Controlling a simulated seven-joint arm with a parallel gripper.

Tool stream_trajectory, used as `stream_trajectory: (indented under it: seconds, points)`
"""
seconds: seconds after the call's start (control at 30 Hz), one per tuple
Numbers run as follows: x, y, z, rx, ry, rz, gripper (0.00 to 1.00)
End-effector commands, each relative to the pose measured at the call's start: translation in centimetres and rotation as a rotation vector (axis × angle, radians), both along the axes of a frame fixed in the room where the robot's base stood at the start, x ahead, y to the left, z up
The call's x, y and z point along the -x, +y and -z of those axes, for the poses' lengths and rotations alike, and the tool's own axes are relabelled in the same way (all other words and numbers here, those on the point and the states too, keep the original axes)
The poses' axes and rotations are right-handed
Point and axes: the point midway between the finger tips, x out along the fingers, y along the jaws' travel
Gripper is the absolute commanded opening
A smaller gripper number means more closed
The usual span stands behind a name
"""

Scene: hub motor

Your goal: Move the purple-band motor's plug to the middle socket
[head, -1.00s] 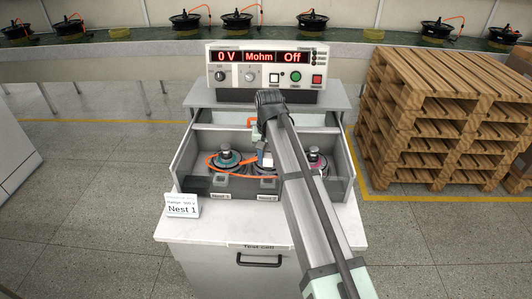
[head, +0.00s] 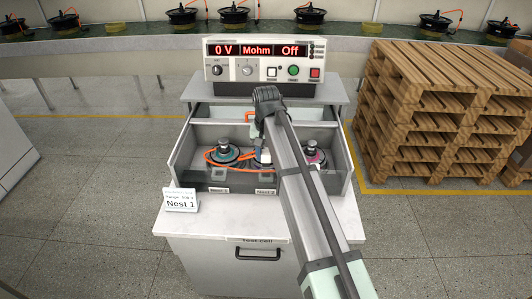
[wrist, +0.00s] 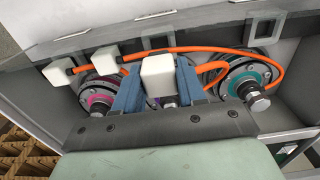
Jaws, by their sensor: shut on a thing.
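My gripper (wrist: 158,85) has blue fingers, shut on a white plug (wrist: 157,73) above the middle motor. The middle motor shows a bit of purple band (wrist: 168,101) below the plug; the gripper hides most of it. In the head view the white plug (head: 265,158) is partly behind my arm. A teal-band motor (wrist: 250,78) sits to the right in the wrist view and a pink-band motor (wrist: 98,98) to the left. Two other white plugs (wrist: 58,73) and (wrist: 104,52) are at the left of the wrist view.
Orange cables (wrist: 205,50) run across the motors and loop around the teal one. The tray's walls (head: 183,150) enclose the motors closely. A tester (head: 265,62) reads 0 V, Mohm, Off. A Nest 1 card (head: 181,201) stands at the front left.

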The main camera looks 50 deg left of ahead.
Motion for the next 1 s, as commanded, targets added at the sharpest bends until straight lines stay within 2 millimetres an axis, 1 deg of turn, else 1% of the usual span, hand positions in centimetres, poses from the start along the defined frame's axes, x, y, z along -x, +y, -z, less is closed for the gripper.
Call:
stream_trajectory:
  seconds: [0.63, 1.0]
  points:
    - [0.0, 0.0, 2.1, 0.000, 0.000, 0.000, 0.00]
    - [0.0, 0.0, 2.3, 0.000, 0.000, 0.000, 0.00]
